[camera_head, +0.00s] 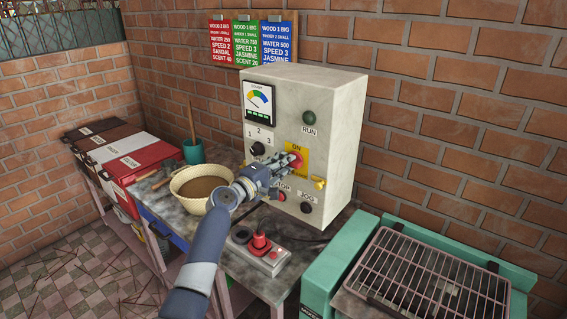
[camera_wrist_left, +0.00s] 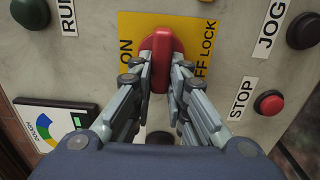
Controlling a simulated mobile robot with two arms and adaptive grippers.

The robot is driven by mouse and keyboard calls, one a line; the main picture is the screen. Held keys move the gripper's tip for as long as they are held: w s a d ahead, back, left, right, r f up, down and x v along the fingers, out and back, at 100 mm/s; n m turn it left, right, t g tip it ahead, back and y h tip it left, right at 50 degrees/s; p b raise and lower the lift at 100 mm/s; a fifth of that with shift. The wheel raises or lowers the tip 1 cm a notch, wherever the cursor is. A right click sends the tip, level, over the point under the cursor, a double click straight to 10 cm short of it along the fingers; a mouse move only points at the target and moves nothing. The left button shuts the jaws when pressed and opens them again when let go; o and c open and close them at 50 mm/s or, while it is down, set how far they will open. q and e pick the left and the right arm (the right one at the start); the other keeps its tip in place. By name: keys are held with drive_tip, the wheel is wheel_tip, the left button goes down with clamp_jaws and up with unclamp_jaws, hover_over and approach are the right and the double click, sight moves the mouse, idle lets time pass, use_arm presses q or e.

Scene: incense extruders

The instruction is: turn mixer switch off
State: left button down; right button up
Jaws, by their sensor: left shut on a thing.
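The mixer switch (camera_head: 294,160) is a red rotary handle on a yellow plate on the front of the grey control box (camera_head: 325,100). In the left wrist view the red switch (camera_wrist_left: 160,60) lies between my left gripper's fingers, its bar pointing along the fingers. My left gripper (camera_head: 286,162) is shut on the switch handle; in the wrist view its fingertips (camera_wrist_left: 160,65) touch both sides. "ON" and part of "OFF LOCK" show on the plate (camera_wrist_left: 195,25). My right gripper is not in view.
The box also carries a green RUN lamp (camera_head: 309,118), a black speed knob (camera_head: 257,149), a red STOP button (camera_head: 282,196) and a black JOG button (camera_head: 306,208). A bowl (camera_head: 181,181) and a red-knobbed control unit (camera_head: 259,254) stand nearby. A wire rack (camera_head: 425,275) is at right.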

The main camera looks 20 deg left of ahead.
use_arm(q)
drive_tip(key=shift+f, duration=0.1)
drive_tip(key=c, duration=1.6)
unclamp_jaws()
drive_tip(key=shift+o, duration=0.2)
drive_tip(key=shift+s+a, duration=0.1)
drive_tip(key=v, duration=1.1)
drive_tip(key=shift+s, duration=0.4)
drive_tip(key=shift+a, duration=0.1)
